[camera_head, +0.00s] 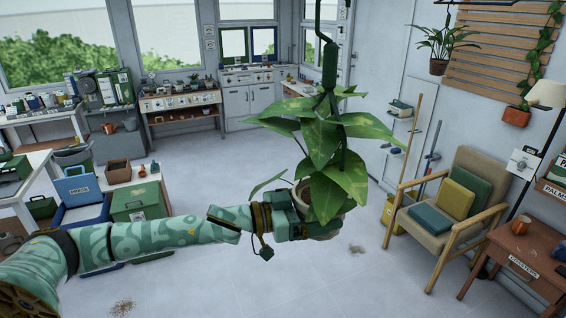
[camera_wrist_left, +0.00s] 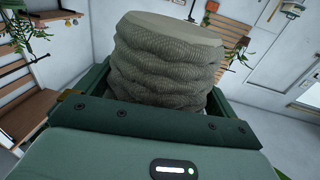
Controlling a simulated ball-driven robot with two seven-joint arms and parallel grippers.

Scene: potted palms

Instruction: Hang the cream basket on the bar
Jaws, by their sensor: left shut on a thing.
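In the left wrist view the ribbed, woven-looking basket (camera_wrist_left: 168,62) fills the space between the jaws. A dark green hanging piece with a bent rod (camera_head: 329,62) comes down from the top edge, right above the leaves. Leaves cover its lower end, so I cannot tell whether it joins the basket. My right gripper is out of view.
An armchair with cushions (camera_head: 450,205) and a wooden side table (camera_head: 520,250) stand on the right. A green box (camera_head: 138,202) and a blue box (camera_head: 80,190) stand on the left. The tiled floor between is mostly clear. A wooden slat rack (camera_head: 505,50) hangs on the right wall.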

